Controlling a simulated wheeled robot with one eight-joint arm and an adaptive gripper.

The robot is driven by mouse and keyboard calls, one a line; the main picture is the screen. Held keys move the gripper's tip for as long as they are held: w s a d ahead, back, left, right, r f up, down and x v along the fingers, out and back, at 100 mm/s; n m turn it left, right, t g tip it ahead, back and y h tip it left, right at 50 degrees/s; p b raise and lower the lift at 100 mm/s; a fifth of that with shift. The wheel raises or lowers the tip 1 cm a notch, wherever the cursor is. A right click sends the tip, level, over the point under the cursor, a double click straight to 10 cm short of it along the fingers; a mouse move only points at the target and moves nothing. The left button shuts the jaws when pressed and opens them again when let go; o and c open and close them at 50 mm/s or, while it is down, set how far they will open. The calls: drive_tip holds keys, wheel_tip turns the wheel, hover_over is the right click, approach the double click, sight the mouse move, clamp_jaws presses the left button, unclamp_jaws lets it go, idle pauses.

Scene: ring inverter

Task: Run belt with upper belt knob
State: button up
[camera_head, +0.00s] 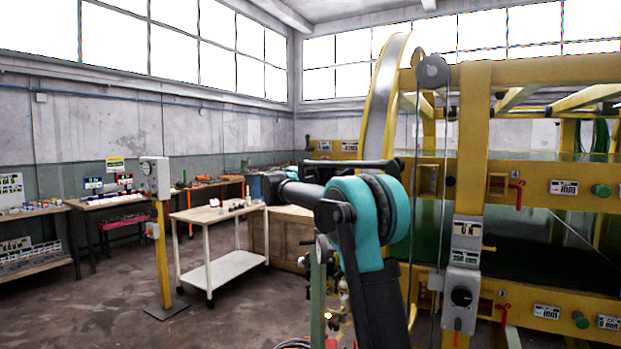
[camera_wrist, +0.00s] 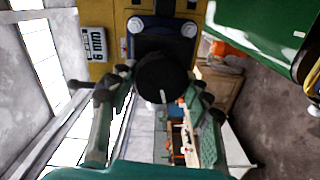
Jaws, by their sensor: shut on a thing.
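In the wrist view, a round black knob (camera_wrist: 163,72) with a white mark line sits on a dark plate with pale screws, on a yellow machine panel (camera_wrist: 105,72). My gripper (camera_wrist: 160,87) has one finger on each side of the knob and is shut on it. The fingertips are at the knob's sides; the exact contact points are partly hidden. The mark points down in the picture. In the head view, my teal and black arm is in front of the machine, and I cannot make out the gripped knob there. Another black knob (camera_head: 461,297) is on a grey control box on a yellow post.
The yellow machine frame with green belts (camera_head: 430,230) fills the right. Red levers (camera_head: 517,192) and green buttons (camera_head: 601,191) stick out from it. A grey box on a yellow post (camera_head: 161,240) and a white-legged table (camera_head: 215,215) stand left. Floor at the left is open.

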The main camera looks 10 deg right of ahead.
drive_tip(key=n, duration=0.6)
drive_tip(key=shift+f, duration=0.1)
drive_tip(key=n, duration=0.6)
drive_tip(key=shift+f+n, duration=0.1)
drive_tip(key=shift+n, duration=0.3)
drive_tip(key=n, duration=0.6)
drive_tip(key=shift+s+d, duration=0.1)
drive_tip(key=n, duration=0.6)
drive_tip(key=o, duration=1.2)
drive_tip(key=shift+c, duration=0.2)
drive_tip(key=shift+s, duration=0.15)
